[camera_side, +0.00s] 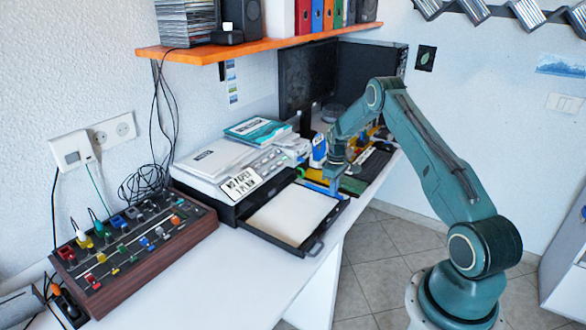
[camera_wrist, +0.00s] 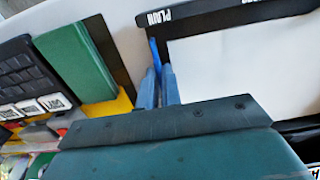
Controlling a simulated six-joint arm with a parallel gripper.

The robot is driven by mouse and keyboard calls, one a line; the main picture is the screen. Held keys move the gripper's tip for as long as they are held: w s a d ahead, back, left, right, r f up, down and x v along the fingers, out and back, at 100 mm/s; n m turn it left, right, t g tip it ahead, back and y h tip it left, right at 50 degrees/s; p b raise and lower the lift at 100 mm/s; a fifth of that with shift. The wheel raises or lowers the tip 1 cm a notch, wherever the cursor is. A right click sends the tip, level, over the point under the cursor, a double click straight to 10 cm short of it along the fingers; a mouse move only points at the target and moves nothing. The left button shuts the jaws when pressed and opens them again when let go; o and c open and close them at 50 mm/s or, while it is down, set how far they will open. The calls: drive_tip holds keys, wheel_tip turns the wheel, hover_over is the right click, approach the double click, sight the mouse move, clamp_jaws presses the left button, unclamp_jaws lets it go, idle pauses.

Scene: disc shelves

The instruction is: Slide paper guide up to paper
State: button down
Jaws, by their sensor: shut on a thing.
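A white sheet of paper (camera_side: 292,214) lies in the pulled-out black tray (camera_side: 312,246) of the printer (camera_side: 222,163). In the wrist view the paper (camera_wrist: 245,70) fills the right side. The blue paper guide (camera_side: 318,188) stands at the tray's far right end in the side view. In the wrist view the guide (camera_wrist: 154,52) shows just left of the paper, with a narrow dark strip between them. My gripper (camera_side: 336,180) is down at the guide and shut on it. Its blue fingers (camera_wrist: 159,88) hide the guide's lower part.
A mixing console (camera_side: 130,237) with coloured sliders stands left of the printer. A keyboard (camera_side: 375,163) and a green item (camera_wrist: 75,60) lie beyond the tray. An orange shelf (camera_side: 255,47) hangs above. The desk in front of the console and tray is clear.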

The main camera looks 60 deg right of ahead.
drive_tip(key=shift+a, duration=0.65)
drive_tip(key=c, duration=1.6)
unclamp_jaws()
drive_tip(key=shift+r, duration=0.1)
wheel_tip(320, 180, up, 14)
drive_tip(key=shift+f, duration=0.15)
